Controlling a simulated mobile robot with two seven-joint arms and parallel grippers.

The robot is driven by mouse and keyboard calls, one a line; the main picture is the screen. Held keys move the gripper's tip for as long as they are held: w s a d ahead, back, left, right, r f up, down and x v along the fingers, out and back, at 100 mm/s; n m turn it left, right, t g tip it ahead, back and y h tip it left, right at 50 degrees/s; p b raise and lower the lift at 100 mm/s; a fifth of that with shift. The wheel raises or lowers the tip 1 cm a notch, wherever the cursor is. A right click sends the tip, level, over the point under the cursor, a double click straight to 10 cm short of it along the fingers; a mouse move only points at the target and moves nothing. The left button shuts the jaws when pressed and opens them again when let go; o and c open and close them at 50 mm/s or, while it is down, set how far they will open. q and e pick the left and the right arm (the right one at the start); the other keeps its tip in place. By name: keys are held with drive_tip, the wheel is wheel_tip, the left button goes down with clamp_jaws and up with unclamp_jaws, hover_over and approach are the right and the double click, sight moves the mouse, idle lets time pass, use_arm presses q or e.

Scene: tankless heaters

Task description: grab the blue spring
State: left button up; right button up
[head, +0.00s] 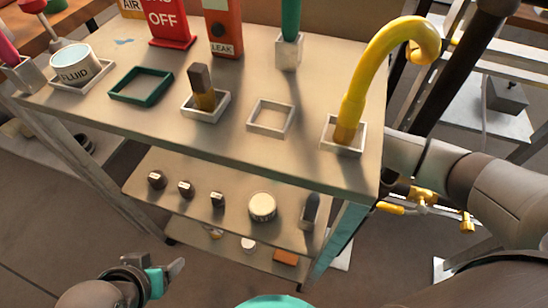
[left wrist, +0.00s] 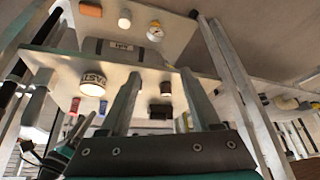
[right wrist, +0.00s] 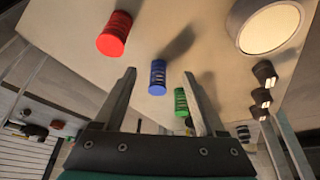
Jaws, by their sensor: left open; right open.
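The blue spring (right wrist: 157,77) shows in the right wrist view, on a pale shelf surface between a red spring (right wrist: 114,34) and a green spring (right wrist: 181,102). My right gripper (right wrist: 159,73) is open, and the blue spring appears between its two fingers in the picture. I cannot tell the gap in depth. No finger visibly touches it. The head view shows no springs and hides the right gripper; my right arm reaches behind the table's right edge. My left gripper (head: 178,272) is low in front of the table, open and empty; its fingers (left wrist: 161,72) frame the left wrist view.
The tabletop (head: 240,60) holds trays, a yellow hook (head: 355,85) and signs. The shelf below (head: 160,207) carries several small dark parts and a round white-topped can (head: 262,207). A large round white-topped object (right wrist: 270,27) stands right of the springs. Table legs flank the shelves.

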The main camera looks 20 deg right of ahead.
drive_tip(key=shift+w, duration=0.4)
drive_tip(key=shift+w+a+b, duration=0.25)
drive_tip(key=shift+w+b, duration=0.05)
drive_tip(key=shift+w, duration=0.15)
drive_tip(key=shift+w+a+b, duration=0.2)
drive_tip(key=shift+w+b, duration=0.05)
drive_tip(key=shift+w, duration=0.2)
drive_tip(key=shift+w+a+b, duration=0.3)
drive_tip(key=shift+w+b, duration=0.15)
drive_tip(key=shift+w, duration=0.4)
drive_tip(key=shift+b+x, duration=0.55)
drive_tip(key=shift+x, duration=0.25)
drive_tip(key=shift+w+f+b, duration=0.1)
drive_tip(key=shift+f+b, duration=0.3)
drive_tip(key=shift+f, duration=0.15)
use_arm(q)
drive_tip(key=w+d+t+h, duration=0.4)
drive_tip(key=w+d+t, duration=0.1)
drive_tip(key=d+t, duration=0.2)
drive_tip(key=shift+w+d, duration=0.2)
drive_tip(key=shift+d, duration=0.65)
use_arm(e)
drive_tip(key=shift+f, duration=0.1)
use_arm(q)
drive_tip(key=shift+r, duration=0.1)
use_arm(e)
drive_tip(key=shift+c, duration=0.3)
clamp_jaws()
